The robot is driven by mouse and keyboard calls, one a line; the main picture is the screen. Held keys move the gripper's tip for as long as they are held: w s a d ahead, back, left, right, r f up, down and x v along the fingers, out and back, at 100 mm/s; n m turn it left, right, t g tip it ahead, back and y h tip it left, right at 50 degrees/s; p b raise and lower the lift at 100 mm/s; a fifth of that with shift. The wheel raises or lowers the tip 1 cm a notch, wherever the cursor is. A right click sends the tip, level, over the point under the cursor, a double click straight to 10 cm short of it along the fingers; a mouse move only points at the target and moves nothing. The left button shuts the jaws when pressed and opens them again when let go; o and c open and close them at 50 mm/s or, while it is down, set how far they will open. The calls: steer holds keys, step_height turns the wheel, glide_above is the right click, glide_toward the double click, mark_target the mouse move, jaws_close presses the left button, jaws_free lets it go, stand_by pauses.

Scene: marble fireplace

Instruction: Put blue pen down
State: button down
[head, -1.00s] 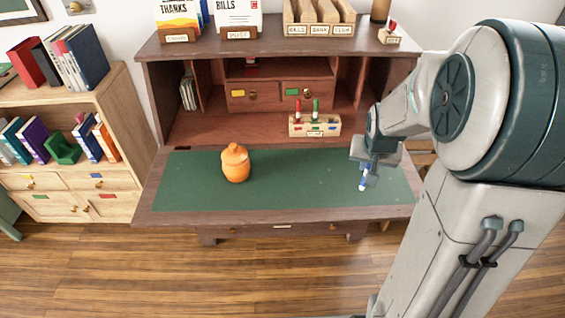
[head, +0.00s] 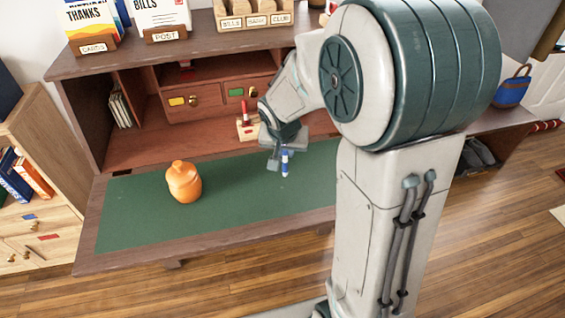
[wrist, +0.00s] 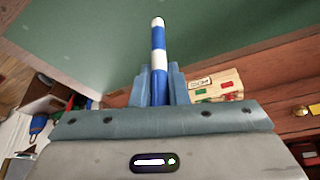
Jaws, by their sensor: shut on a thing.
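The blue pen (head: 285,163), with white bands, is held in my gripper (head: 279,158) over the right part of the green desk mat (head: 230,190). In the wrist view the blue pen (wrist: 158,60) sticks out beyond the jaws of my gripper (wrist: 158,88), which are shut around it. In the head view the pen is roughly upright. I cannot tell whether its lower tip touches the mat. The pen holder block (head: 246,128) stands behind on the desk, partly hidden by my arm, with a red pen in it. The block also shows in the wrist view (wrist: 218,84).
An orange jar (head: 184,181) stands on the mat to the left. Drawers with yellow and green labels (head: 192,101) are at the back of the desk. The mat between jar and gripper is clear. A bookcase (head: 50,205) stands at the left.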

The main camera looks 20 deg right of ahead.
mark_target(284, 162)
steer(key=shift+w+a+f, duration=0.1)
steer(key=shift+a+f, duration=0.05)
steer(key=shift+f, duration=0.95)
steer(key=shift+a+f, duration=0.1)
steer(key=shift+f, duration=0.95)
steer(key=shift+f+b, duration=0.15)
steer(key=shift+b, duration=0.2)
steer(key=c, duration=1.4)
jaws_free()
